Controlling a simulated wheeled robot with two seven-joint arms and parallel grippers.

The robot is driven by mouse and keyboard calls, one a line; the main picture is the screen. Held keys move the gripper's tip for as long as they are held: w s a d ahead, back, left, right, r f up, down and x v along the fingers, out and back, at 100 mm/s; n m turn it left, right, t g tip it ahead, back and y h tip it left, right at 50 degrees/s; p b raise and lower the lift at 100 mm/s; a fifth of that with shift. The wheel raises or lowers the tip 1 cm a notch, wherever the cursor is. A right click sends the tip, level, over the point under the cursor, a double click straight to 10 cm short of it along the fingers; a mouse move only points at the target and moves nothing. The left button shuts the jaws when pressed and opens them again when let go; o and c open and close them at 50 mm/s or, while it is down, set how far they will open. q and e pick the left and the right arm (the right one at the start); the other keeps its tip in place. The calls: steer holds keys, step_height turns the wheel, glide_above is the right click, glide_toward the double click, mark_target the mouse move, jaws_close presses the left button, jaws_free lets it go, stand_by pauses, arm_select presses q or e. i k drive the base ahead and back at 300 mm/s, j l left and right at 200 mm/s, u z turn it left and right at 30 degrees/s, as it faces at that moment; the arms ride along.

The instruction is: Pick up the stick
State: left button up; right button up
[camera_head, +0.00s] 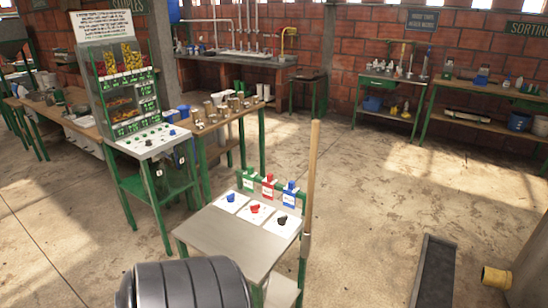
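The stick (312,180) is a long light-brown wooden pole with a grey lower end. It stands nearly upright at the right side of a small green-framed table (218,238), close to the table's right edge. I cannot tell whether it touches the table, and what holds its lower end is unclear. Neither of my grippers is in view.
The small table carries blue, red and dark knobs on white panels. A dark ribbed rounded shape (185,284) fills the bottom left. A dark metal channel (434,270) and a yellow pipe end (495,277) lie at right. Open concrete floor surrounds the stick's right side.

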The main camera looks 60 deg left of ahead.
mark_target(315, 128)
steer(key=u, duration=1.8)
